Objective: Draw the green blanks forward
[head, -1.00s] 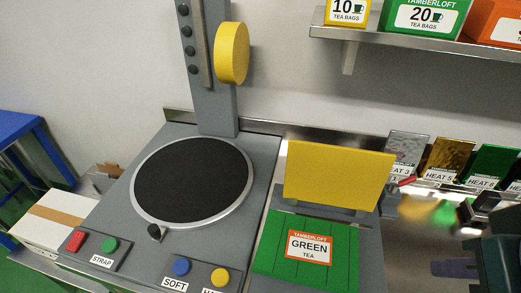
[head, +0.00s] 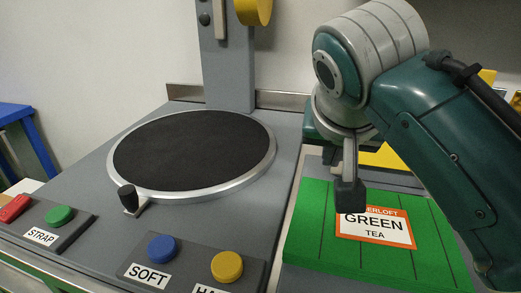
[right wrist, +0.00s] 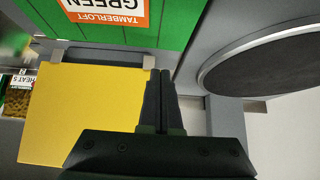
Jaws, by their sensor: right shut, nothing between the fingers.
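In the right wrist view the shut fingertips (right wrist: 161,75) are at the edge of the green blanks (right wrist: 175,20), next to a yellow plate (right wrist: 85,110). My left gripper is out of view.
A black round turntable (head: 195,150) stands left of the blanks, with a grey column behind it. Red, green, blue (head: 161,248) and yellow (head: 227,266) buttons line the front. My right arm hides most of the yellow plate in the head view.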

